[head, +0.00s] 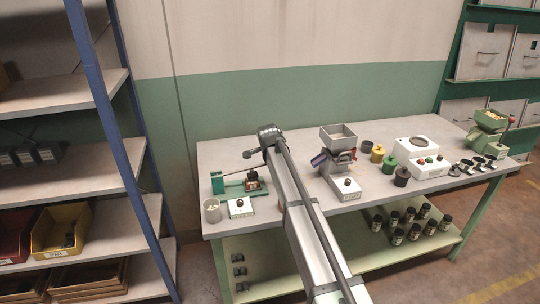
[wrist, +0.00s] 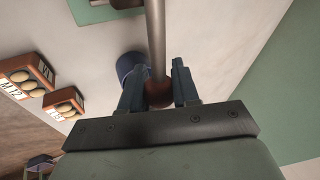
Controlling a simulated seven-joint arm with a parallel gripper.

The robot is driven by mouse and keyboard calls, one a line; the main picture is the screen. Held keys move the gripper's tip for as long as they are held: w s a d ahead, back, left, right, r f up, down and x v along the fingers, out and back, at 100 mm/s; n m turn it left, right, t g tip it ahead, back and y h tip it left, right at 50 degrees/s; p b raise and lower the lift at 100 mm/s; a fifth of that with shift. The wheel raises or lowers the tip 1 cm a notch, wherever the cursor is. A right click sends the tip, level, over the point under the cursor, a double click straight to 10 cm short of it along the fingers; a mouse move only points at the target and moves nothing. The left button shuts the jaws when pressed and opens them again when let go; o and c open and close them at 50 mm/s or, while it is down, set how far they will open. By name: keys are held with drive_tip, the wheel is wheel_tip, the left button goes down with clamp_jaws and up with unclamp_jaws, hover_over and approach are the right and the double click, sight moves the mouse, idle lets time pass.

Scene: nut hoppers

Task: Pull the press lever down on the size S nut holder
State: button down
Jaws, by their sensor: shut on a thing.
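A green press device (head: 217,184) stands at the left end of the table. Its long thin lever (head: 235,164) slants up to the right toward my gripper (head: 268,137). My arm's end hides the far end of the lever in the head view. In the wrist view the grey lever rod (wrist: 157,40) runs between the two fingers of my gripper (wrist: 158,78). A reddish-brown knob (wrist: 160,98) sits at the rod's end, between the fingers, which are shut on it. The size labels on the devices are too small to read in the head view.
A grey hopper (head: 338,131) stands mid-table, right of my arm, and a green hopper (head: 490,118) at the far right. A grey cup (head: 212,212) and white box (head: 240,208) stand near the front left. A blue cup (wrist: 128,66) is close to my fingers.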

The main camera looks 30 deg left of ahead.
drive_tip(key=shift+s+f+g+y, duration=0.1)
drive_tip(key=shift+f+g+y, duration=0.45)
drive_tip(key=shift+f, duration=1.05)
drive_tip(key=c, duration=0.8)
unclamp_jaws()
drive_tip(key=v, duration=1.4)
drive_tip(key=shift+a, duration=0.1)
